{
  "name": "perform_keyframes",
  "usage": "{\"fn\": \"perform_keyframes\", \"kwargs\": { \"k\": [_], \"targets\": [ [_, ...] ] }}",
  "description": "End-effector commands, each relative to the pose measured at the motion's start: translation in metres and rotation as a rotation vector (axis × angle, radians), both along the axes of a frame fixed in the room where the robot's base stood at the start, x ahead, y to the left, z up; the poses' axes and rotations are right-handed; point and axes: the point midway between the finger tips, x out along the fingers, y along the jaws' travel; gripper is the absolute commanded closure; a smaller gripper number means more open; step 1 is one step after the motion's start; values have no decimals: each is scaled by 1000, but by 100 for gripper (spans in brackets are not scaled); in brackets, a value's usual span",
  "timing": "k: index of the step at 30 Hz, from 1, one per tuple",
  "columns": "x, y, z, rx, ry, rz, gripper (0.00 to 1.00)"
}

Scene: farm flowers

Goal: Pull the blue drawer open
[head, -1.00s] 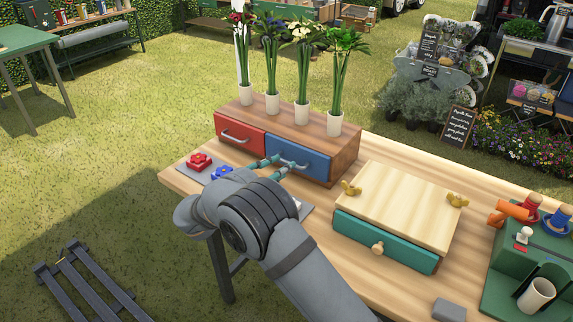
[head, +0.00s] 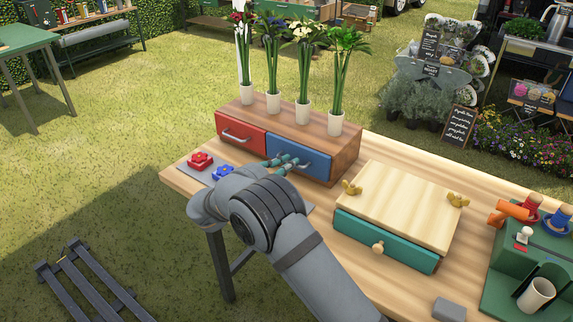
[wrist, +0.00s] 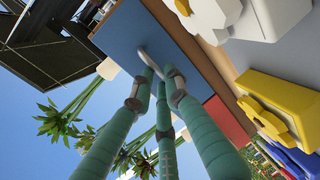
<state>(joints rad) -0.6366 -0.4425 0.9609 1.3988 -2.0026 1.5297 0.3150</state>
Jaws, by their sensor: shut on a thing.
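The blue drawer (head: 312,165) sits in the right half of a wooden cabinet on the table, its front about level with the red drawer (head: 230,125) beside it. My gripper (head: 288,161) is at the front of the blue drawer with its teal fingers closed on the pale handle. In the wrist view the blue drawer front (wrist: 128,22) is close, and the fingers (wrist: 160,75) meet at its handle (wrist: 150,60). Part of the handle is hidden by the fingers.
Several white vases of flowers (head: 303,115) stand on the cabinet. Red (head: 200,160) and blue (head: 223,172) flower pieces lie on a grey mat in front. A wooden box with a teal drawer (head: 385,240) stands to the right.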

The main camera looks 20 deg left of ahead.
Motion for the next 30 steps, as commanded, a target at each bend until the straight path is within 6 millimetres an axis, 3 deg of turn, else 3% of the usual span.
{"fn": "perform_keyframes", "kwargs": {
  "k": [4,23,26,30],
  "targets": [
    [0,0,0,0,0,0,100],
    [-1,1,0,0,0,1,100],
    [-10,5,-1,1,0,4,100],
    [-42,16,-2,1,0,7,100]
  ]
}}
